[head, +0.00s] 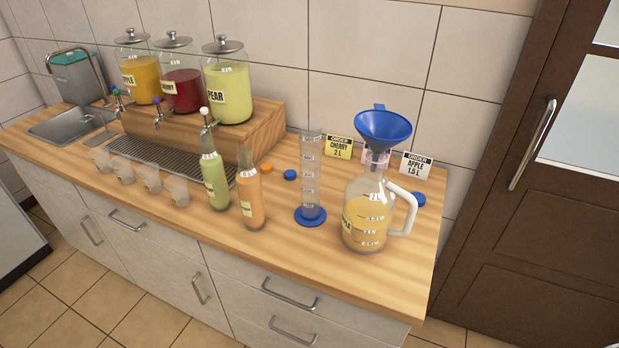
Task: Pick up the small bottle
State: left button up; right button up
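Two slim bottles stand upright on the wooden counter. One holds green liquid (216,183) and the other holds orange liquid (251,202), just to its right. They look similar in size, and I cannot tell which one is meant as the small bottle. A larger clear jug (362,218) with a white handle stands to the right, partly filled with yellow liquid. A blue funnel (382,128) sits at its mouth. Neither of my grippers is in view, and nothing is seen touching the bottles.
A measuring cylinder (311,180) stands between the orange bottle and the jug. Three dispenser jars stand on a wooden stand (255,125) at the back. Several small cups line the left front by a drip tray (165,155). Order cards (339,147) stand behind the jug.

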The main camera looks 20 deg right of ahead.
aim_at(211, 161)
jog(key=j+u, duration=0.2)
jog(key=j, duration=1.75)
jog(key=k, duration=0.05)
